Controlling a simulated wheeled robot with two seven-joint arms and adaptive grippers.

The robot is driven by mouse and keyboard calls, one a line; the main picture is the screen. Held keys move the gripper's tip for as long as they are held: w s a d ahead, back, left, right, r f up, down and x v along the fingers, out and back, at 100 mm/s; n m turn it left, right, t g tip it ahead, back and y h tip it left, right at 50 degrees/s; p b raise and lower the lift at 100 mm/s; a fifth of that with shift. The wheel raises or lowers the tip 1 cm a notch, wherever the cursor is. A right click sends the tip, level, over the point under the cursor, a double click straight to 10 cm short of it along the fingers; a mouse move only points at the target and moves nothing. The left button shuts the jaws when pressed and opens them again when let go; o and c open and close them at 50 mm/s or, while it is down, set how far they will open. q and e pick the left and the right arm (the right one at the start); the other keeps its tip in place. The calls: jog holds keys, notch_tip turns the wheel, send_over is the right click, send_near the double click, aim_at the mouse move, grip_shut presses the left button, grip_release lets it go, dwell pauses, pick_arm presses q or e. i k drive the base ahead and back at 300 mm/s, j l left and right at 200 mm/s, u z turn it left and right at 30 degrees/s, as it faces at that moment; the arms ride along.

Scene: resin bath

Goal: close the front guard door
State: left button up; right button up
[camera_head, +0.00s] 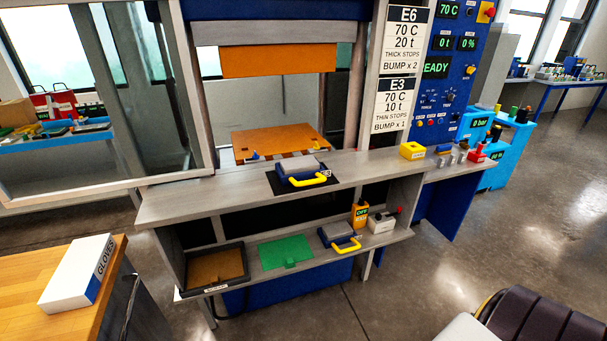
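The front guard door (110,186) is a grey-framed clear panel at the left, swung open to the left of the press. Its right upright stands beside the press's left post, and its left end runs out of the picture. The press opening is uncovered, showing an orange upper platen (278,61) and an orange lower platen (275,140). I see no handle on the visible part of the door. Neither of my grippers is in view.
A grey shelf (180,203) runs before the press, with a grey mould with a yellow handle (300,171) on it. A wooden bench (95,270) with a glove box (78,272) stands front left. The control panel (448,70) is at right. Floor at lower centre is clear.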

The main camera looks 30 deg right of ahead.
aim_at(6, 200)
jog(key=i+j+u, duration=0.15)
jog(key=u, duration=0.25)
jog(key=i+j+u, duration=0.15)
jog(key=u, duration=0.2)
jog(key=i+j+u, duration=0.1)
jog(key=i+u, duration=0.15)
jog(key=u, duration=0.15)
jog(key=i+u, duration=0.25)
jog(key=u, duration=0.15)
